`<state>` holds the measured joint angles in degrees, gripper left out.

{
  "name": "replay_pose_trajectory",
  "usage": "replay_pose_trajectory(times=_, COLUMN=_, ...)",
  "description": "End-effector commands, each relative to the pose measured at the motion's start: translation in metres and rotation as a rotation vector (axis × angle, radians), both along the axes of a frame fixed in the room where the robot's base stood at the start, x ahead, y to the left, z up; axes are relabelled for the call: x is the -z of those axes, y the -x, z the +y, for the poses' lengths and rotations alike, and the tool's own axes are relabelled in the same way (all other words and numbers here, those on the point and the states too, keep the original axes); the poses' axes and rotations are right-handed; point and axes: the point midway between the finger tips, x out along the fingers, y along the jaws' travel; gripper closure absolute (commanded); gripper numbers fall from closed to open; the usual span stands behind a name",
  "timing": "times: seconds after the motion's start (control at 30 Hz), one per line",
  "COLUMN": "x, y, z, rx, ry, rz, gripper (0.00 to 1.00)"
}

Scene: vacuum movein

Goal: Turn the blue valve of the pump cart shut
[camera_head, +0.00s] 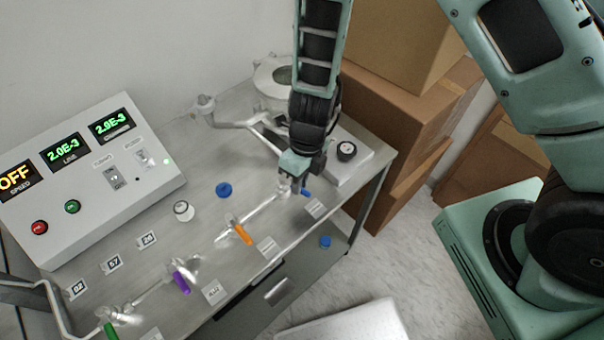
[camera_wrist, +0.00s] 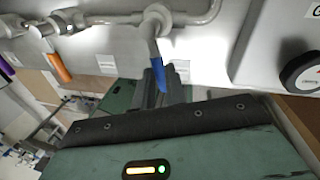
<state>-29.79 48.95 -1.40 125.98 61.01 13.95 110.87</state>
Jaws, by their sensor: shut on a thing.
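The blue valve handle (camera_head: 306,193) is on the pipe near the right end of the cart top (camera_head: 190,150), mostly hidden by my gripper in the head view. My gripper (camera_head: 297,183) points down over it and is shut on the handle. In the wrist view the blue handle (camera_wrist: 158,74) hangs from a metal pipe fitting, its lower end between the fingers of my gripper (camera_wrist: 155,92). The handle's exact angle to the pipe is hard to tell.
Orange (camera_head: 242,234), purple (camera_head: 180,283) and green (camera_head: 110,330) valve handles sit along the pipe to the left. A control panel (camera_head: 80,185) shows OFF and two 2.0E-3 readings. A gauge (camera_head: 346,150) stands close right. Cardboard boxes (camera_head: 400,110) stack behind.

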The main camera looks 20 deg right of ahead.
Motion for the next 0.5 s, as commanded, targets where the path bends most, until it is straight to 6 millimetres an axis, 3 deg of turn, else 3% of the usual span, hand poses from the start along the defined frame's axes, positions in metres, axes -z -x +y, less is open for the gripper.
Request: replay_pose_trajectory(times=0.5, x=-0.0011, y=0.0051, z=0.0088, rx=0.215, ry=-0.002, rz=-0.003, gripper=1.00)
